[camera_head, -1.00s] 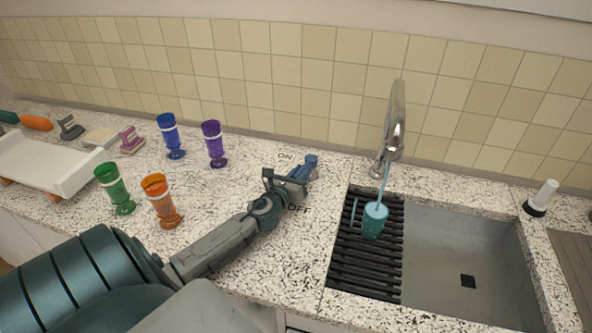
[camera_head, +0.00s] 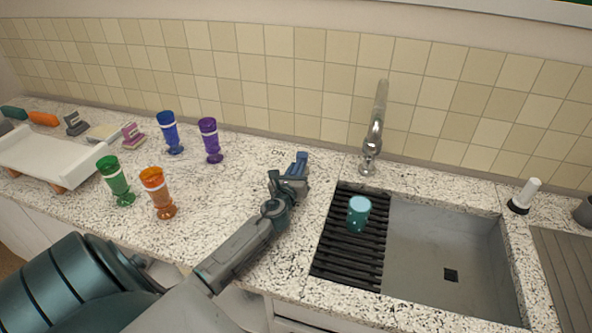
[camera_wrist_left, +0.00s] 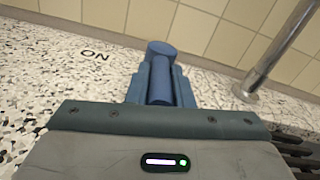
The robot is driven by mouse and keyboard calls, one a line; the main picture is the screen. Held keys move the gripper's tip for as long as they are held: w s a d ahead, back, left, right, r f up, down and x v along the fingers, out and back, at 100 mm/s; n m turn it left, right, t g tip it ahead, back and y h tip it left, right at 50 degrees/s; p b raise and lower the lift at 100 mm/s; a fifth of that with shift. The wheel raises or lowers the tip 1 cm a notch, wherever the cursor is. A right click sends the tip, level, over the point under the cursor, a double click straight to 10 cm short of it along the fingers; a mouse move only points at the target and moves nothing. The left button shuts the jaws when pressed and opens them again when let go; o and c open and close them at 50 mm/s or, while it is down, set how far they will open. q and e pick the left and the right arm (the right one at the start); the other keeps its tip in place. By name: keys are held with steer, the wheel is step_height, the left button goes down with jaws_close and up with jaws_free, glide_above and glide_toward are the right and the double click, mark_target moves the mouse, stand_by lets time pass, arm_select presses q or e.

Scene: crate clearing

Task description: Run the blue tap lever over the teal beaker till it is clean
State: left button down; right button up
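The teal beaker (camera_head: 357,219) stands upright on the black slatted rack in the sink, below the tap (camera_head: 374,135). A few small pale specks show on its side, too small to identify. No water stream shows under the spout. The blue tap lever (camera_head: 302,158) is on the counter left of the sink; it also shows in the left wrist view (camera_wrist_left: 161,75). My left gripper (camera_head: 296,172) is at the lever, its fingers close against both sides of it. The ON mark shows left of the lever; the OFF mark is hidden. My right gripper is out of view.
Blue (camera_head: 170,132), purple (camera_head: 210,140), green (camera_head: 116,181) and orange (camera_head: 158,193) cups stand on the counter at left. A white tray (camera_head: 62,160) is farther left. The sink basin (camera_head: 430,245) right of the rack (camera_head: 345,250) is empty.

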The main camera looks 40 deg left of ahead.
arm_select(q)
steer(key=c, duration=1.3)
jaws_free()
steer(key=b+v, duration=0.2)
steer(key=v, duration=0.8)
steer(key=shift+f, duration=0.1)
steer(key=shift+s+d, duration=0.2)
steer(key=shift+s, duration=0.15)
steer(key=shift+r, duration=0.2)
